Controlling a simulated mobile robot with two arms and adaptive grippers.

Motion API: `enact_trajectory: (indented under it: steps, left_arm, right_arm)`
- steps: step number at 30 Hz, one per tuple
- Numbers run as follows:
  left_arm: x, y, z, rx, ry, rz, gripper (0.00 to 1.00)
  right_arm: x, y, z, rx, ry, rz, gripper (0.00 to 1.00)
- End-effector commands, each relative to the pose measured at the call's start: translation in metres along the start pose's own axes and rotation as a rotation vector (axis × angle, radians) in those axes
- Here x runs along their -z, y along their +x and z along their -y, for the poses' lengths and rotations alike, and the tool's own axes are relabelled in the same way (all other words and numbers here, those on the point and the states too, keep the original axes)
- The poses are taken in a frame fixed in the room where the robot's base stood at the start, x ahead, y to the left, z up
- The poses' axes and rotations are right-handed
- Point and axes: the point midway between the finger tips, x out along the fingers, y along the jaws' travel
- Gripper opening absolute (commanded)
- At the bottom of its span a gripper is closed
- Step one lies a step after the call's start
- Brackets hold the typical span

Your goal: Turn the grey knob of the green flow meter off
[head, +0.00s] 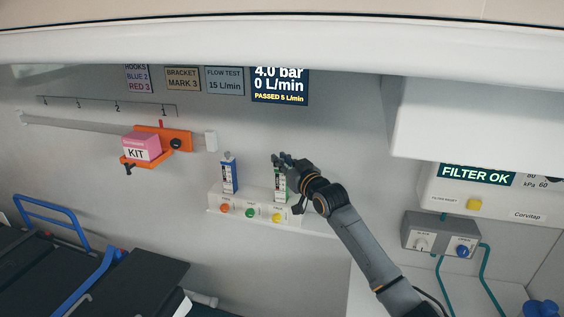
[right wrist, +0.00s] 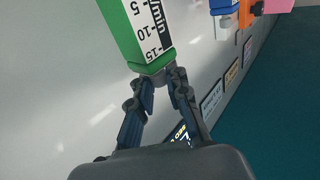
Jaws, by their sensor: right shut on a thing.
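The green flow meter (head: 280,186) stands upright on the white panel in the head view, right of the blue flow meter (head: 229,174). In the right wrist view the green flow meter (right wrist: 137,30) appears upside down, with its scale facing right. My right gripper (head: 281,161) is at its top end. In the right wrist view the fingers of the right gripper (right wrist: 158,82) are shut on the grey knob (right wrist: 152,72), which is partly hidden between them. The display (head: 280,85) reads 4.0 bar, 0 L/min, PASSED 5 L/min. My left gripper is not in view.
A pink KIT box (head: 142,147) hangs on an orange bracket (head: 178,134) at the left. A grey valve box (head: 437,236) is at the right, beyond my right arm.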

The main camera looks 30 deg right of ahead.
Motion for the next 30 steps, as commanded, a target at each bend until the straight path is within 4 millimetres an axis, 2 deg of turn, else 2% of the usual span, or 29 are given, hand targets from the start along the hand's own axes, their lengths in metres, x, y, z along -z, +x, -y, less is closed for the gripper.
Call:
enact_trajectory:
  steps: [3,4,7,16,20,23,30]
  left_arm:
    - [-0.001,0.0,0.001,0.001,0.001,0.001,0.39]
    - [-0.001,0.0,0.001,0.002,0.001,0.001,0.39]
    - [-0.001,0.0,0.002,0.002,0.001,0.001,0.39]
    - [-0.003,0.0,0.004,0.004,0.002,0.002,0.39]
    - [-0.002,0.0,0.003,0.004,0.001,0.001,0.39]
    - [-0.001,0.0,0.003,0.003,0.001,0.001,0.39]
    - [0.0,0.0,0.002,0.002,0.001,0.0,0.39]
  right_arm:
    - [-0.006,0.0,0.001,0.001,0.002,0.013,0.0]
    - [-0.006,0.0,0.001,0.001,0.003,0.013,0.2]
    - [-0.006,0.0,0.001,0.001,0.002,0.012,0.39]
    - [-0.003,-0.001,0.001,0.0,0.001,0.006,0.39]
    - [-0.003,-0.008,0.001,0.0,0.001,0.005,0.39]
    - [-0.004,-0.021,0.001,0.001,0.001,0.007,0.39]
    - [-0.004,-0.068,0.001,0.001,-0.001,0.008,0.39]
